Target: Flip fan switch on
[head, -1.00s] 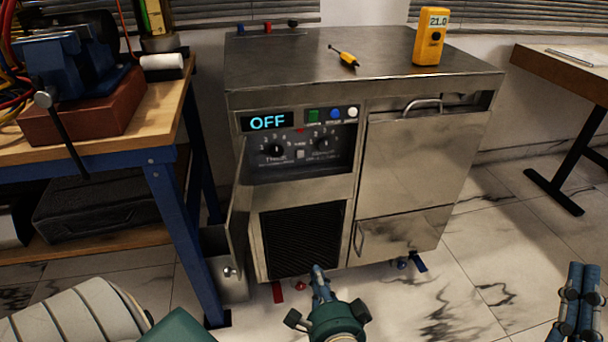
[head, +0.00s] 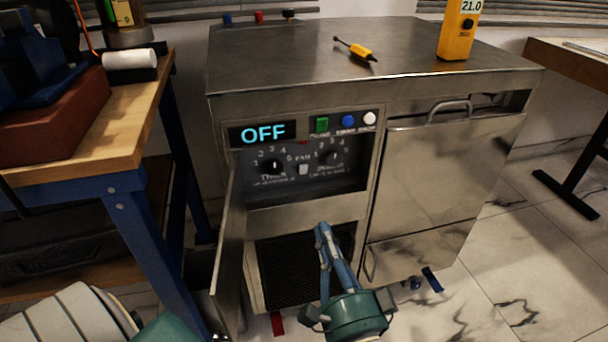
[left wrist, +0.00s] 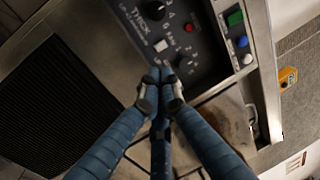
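The fan switch (head: 303,169) is a small pale square under a "FAN" label, between two black knobs on the dark control panel (head: 340,182). It also shows in the left wrist view (left wrist: 161,45), just beyond the fingertips. The display (head: 263,133) above it reads OFF. My left gripper (head: 322,232) is in front of the machine, below the panel, its fingers pointing up. In the left wrist view its fingertips (left wrist: 160,76) are together with nothing seen between them, apart from the switch. My right gripper is out of view.
A hinged metal flap (head: 230,255) stands open left of the panel. Green (head: 321,125), blue and white buttons sit above the knobs. A black grille (head: 290,270) is below.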

